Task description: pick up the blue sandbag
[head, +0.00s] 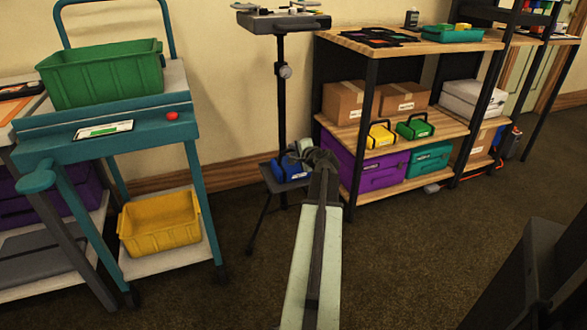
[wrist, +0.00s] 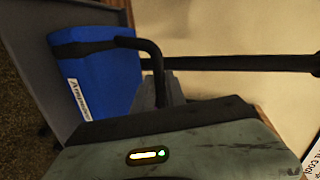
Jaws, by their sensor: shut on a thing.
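The blue sandbag (head: 290,170) sits at the low grey shelf (head: 266,184) of a black stand in the head view. It is partly hidden behind my gripper (head: 303,152). In the wrist view the blue sandbag (wrist: 100,85) shows a white label with dark lettering and a thin black handle. My gripper (wrist: 163,95) is shut on that handle, beside the bag's upper edge. The fingertips are mostly hidden behind the gripper body. I cannot tell whether the bag touches the shelf.
The stand's black pole (head: 282,110) rises just behind the bag. A wooden shelf unit (head: 420,48) with yellow (head: 381,136) and green (head: 414,128) bags stands to the right. A teal cart (head: 105,130) with green and yellow bins stands left. Dark carpet (head: 400,260) lies open in front.

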